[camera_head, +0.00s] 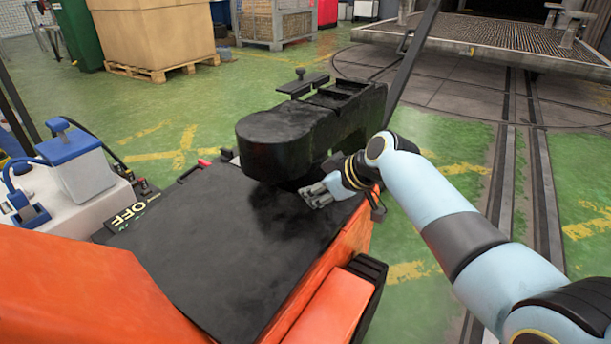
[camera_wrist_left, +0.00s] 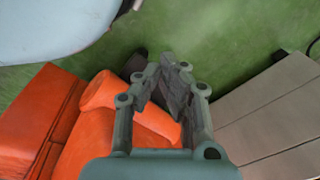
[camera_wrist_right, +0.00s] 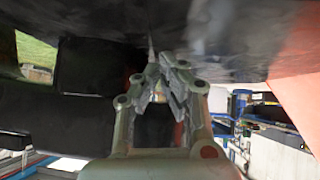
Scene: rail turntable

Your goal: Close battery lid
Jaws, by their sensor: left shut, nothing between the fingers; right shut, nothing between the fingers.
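A broad black panel (camera_head: 215,240), which looks like the battery lid, lies over the orange vehicle body (camera_head: 310,270). I cannot tell whether it is fully down. My right gripper (camera_head: 318,195) is shut and empty at the panel's far right part, below the black machine arm; contact is unclear. In the right wrist view its fingers (camera_wrist_right: 168,68) are together, close to a dark surface (camera_wrist_right: 215,35). My left gripper (camera_wrist_left: 172,75) is out of the head view; its wrist view shows it shut and empty above orange parts (camera_wrist_left: 130,105) and green floor.
A black machine arm (camera_head: 285,140) with a rounded end stands behind the panel. A white container with a blue cap (camera_head: 78,155) and an OFF label (camera_head: 130,215) are at left. Rails (camera_head: 545,170) and open green floor lie at right.

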